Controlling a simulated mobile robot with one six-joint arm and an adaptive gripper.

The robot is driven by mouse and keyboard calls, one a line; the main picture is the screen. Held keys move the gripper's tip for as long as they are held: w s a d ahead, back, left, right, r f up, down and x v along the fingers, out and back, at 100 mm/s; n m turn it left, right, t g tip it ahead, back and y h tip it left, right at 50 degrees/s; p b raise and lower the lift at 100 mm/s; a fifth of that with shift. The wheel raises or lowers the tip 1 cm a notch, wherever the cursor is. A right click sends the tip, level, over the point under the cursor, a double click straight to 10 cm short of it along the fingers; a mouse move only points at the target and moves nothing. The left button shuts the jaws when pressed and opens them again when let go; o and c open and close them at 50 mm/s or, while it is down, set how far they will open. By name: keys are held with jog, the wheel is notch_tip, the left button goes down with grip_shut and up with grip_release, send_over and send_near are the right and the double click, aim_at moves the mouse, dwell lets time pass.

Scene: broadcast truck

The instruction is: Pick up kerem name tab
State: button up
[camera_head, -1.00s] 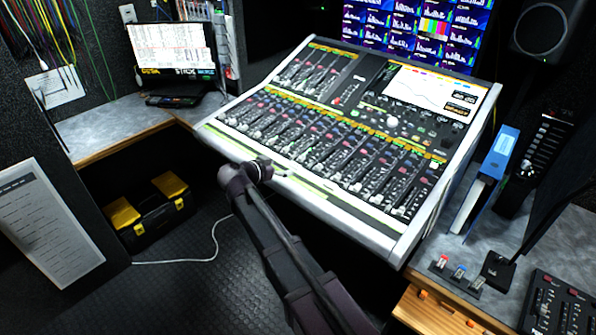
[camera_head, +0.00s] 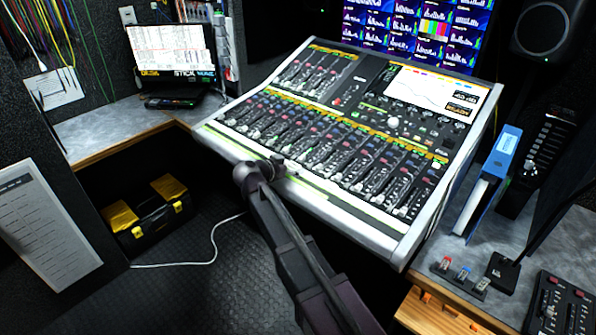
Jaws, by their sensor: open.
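I cannot make out a tab that reads "kerem" in the head view; any such lettering is too small to read. A pale strip (camera_head: 335,200) runs along the front edge of the mixing console (camera_head: 395,245), and small tabs could be lost in its detail. My arm reaches up from the bottom of the picture to this front edge. My gripper (camera_head: 279,166) shows only as a small dark shape at the arm's far end, over the console's lower left edge. It is open, and I see nothing held in it. Its fingertips are hard to make out.
A black and yellow toolbox (camera_head: 150,215) sits on the floor. A laptop (camera_head: 172,58) stands back left.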

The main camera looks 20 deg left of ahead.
jog(key=shift+w+f, duration=0.1)
jog(key=shift+w, duration=0.1)
jog(key=shift+d, duration=0.1)
jog(key=c, duration=1)
